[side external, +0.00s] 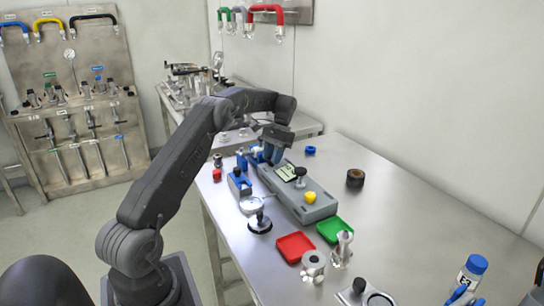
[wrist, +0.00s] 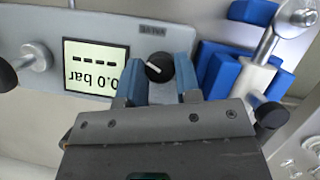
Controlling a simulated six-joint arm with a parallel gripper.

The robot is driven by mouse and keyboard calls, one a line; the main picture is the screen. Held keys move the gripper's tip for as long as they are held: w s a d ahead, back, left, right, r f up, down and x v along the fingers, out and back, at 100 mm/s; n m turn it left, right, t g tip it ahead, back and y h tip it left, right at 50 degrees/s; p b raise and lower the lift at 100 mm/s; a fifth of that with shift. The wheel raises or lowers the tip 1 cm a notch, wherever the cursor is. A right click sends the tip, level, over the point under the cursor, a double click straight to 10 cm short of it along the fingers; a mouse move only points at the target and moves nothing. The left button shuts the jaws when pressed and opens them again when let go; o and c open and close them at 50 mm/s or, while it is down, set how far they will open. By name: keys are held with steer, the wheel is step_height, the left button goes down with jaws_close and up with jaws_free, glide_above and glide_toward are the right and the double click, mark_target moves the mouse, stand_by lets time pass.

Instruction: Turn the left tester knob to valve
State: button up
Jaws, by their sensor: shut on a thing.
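The grey tester (side external: 318,210) lies on the steel table, with a lit display (side external: 286,172) on its top. In the wrist view the display (wrist: 88,68) appears upside down, with dashes and "0.0 bar". My gripper (side external: 272,155) is at the tester's far left end. In the wrist view its two blue fingers (wrist: 160,72) are shut on the left tester knob (wrist: 158,66), a black round knob with a white pointer mark. The pointer is slanted, and a small label (wrist: 152,30) beside the knob is unreadable. My gripper hides this knob in the side view.
A black-knobbed metal stem (wrist: 36,57) and a yellow knob (side external: 310,197) stand on the tester. A blue block with a metal fitting (wrist: 255,75) sits close to my fingers. Red (side external: 296,247) and green (side external: 335,229) trays lie nearer. The table's right side is mostly clear.

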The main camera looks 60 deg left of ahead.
steer(key=shift+d+m+y, duration=0.1)
steer(key=shift+m+y, duration=0.4)
steer(key=shift+m, duration=0.7)
steer(key=o, duration=0.9)
steer(key=v, duration=0.6)
steer(key=shift+w, duration=0.1)
steer(key=shift+w+r, duration=0.2)
steer(key=shift+r, duration=0.45)
